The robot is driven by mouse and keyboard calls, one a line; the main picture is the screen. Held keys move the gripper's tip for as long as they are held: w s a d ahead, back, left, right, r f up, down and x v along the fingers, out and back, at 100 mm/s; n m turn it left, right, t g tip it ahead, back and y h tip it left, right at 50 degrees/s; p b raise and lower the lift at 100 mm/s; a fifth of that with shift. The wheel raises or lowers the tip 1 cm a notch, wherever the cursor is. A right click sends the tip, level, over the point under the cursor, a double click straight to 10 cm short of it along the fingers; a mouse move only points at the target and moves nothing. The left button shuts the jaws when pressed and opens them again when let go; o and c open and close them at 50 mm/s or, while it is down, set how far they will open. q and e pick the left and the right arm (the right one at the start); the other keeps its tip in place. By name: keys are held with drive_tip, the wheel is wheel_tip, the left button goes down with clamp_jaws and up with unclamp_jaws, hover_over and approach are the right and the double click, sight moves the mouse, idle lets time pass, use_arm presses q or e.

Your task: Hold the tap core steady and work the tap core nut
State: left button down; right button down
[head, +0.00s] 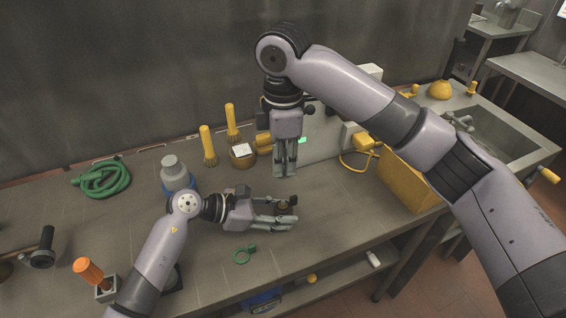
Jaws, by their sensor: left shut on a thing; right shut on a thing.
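The tap core (282,208), a small brown and dark piece, is at the fingertips of my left gripper (284,220), low over the steel worktop. My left gripper lies nearly level, points right and is shut on it; the fingers hide part of it. My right gripper (286,173) points straight down just above and behind the tap core, with a gap between. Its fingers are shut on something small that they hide. I cannot make out the tap core nut by itself.
The worktop (330,215) is clear to the right of my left gripper. A yellow box (405,180) and a sink are right.

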use_arm(q)
drive_tip(key=shift+s+f, duration=0.1)
drive_tip(key=shift+f, duration=0.1)
use_arm(e)
drive_tip(key=s+d+r, duration=0.1)
drive_tip(key=d+r, duration=0.5)
idle(0.4)
use_arm(q)
drive_tip(key=c, duration=0.9)
unclamp_jaws()
drive_tip(key=shift+r, duration=0.15)
drive_tip(key=shift+c, duration=0.2)
drive_tip(key=v, duration=0.7)
drive_tip(key=shift+a+r, duration=0.15)
drive_tip(key=shift+a, duration=0.1)
